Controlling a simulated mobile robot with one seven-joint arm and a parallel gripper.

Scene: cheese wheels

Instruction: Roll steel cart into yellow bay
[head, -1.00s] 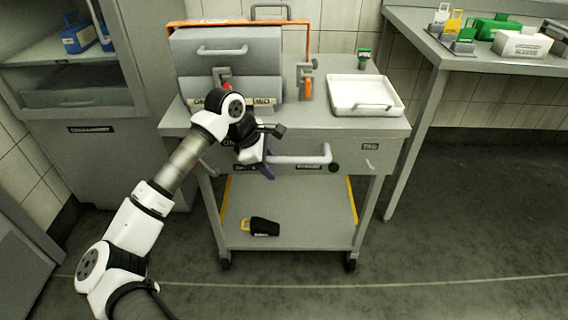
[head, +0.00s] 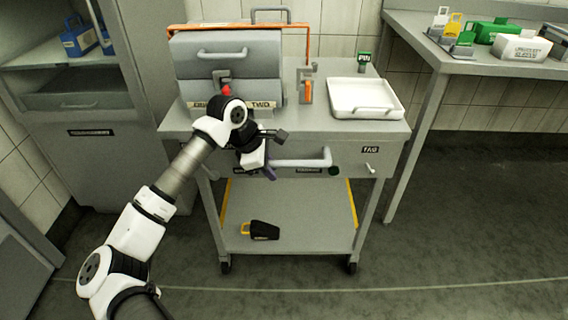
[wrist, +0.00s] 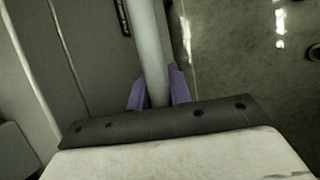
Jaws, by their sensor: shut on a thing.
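The steel cart (head: 330,128) stands upright in the middle of the head view, with a grey bar handle (head: 308,162) across its front. My gripper (head: 269,172) is at the left end of this handle. In the wrist view the purple fingers of my gripper (wrist: 158,90) are shut around the grey bar (wrist: 150,45), one on each side. Yellow strips (head: 352,203) show along both sides of the cart's lower shelf; I cannot tell whether they belong to the cart or mark the bay. No other yellow bay marking is clear.
A grey lidded box (head: 225,60) and a white tray (head: 365,97) sit on the cart; a black, yellow-handled item (head: 262,230) lies on its lower shelf. A cabinet (head: 110,150) stands left, a bench (head: 420,45) right. Floor (head: 470,210) is open at right and front.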

